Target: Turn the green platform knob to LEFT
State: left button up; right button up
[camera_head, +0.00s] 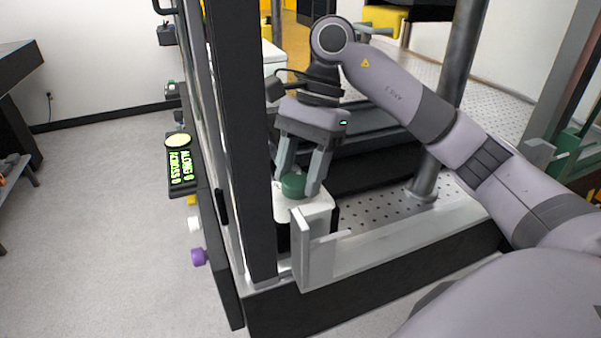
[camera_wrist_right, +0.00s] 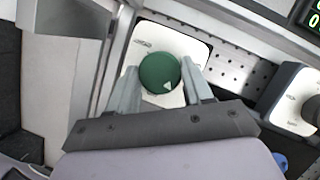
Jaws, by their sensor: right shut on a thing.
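The green platform knob (camera_head: 293,186) sits on top of a white block (camera_head: 312,208) near the front corner of the machine. In the right wrist view the green knob (camera_wrist_right: 160,74) is round, with a white triangular mark near its lower right edge. Labels on the white plate (camera_wrist_right: 187,45) are too small to read. My right gripper (camera_head: 301,184) reaches down from above, its fingers on both sides of the knob and shut on it. In the wrist view my right gripper (camera_wrist_right: 160,90) also spans the knob. My left gripper is not in view.
A dark post (camera_head: 240,130) stands just left of the knob. A grey bracket (camera_head: 315,250) rises in front of it. A display (camera_head: 181,168) reads ALONG 0, ACROSS 0. Purple (camera_head: 199,257) and white (camera_head: 194,224) knobs sit on the left side panel. Another white unit (camera_wrist_right: 295,98) stands right in the wrist view.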

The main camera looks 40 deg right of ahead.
jog(key=n, duration=0.1)
jog(key=n+g, duration=0.1)
jog(key=n, duration=0.1)
jog(key=shift+w+r+p, duration=0.15)
jog(key=shift+r+p, duration=0.1)
jog(key=shift+p, duration=0.1)
jog(key=n+h+p, duration=0.1)
jog(key=n, duration=0.1)
jog(key=shift+a+r+n+g+p, duration=0.1)
jog(key=shift+n+g+p, duration=0.2)
jog(key=shift+g+p, duration=0.1)
jog(key=n+h+p, duration=0.1)
jog(key=n+p, duration=0.1)
jog(key=n, duration=0.1)
jog(key=shift+w+a+g, duration=0.1)
jog(key=shift+w+g, duration=0.05)
jog(key=shift+g, duration=0.15)
jog(key=shift+a+f+n+g+h+p, duration=0.15)
jog(key=shift+n+h+p, duration=0.25)
jog(key=shift+n, duration=0.55)
jog(key=shift+d+f+n+g+h+p, duration=0.15)
jog(key=shift+n+h+p, duration=0.25)
jog(key=shift+n, duration=0.55)
jog(key=shift+a, duration=0.1)
jog(key=o, duration=1)
jog(key=shift+o, duration=0.2)
jog(key=p+v, duration=0.1)
jog(key=v, duration=0.4)
jog(key=shift+r, duration=0.2)
jog(key=shift+v, duration=0.95)
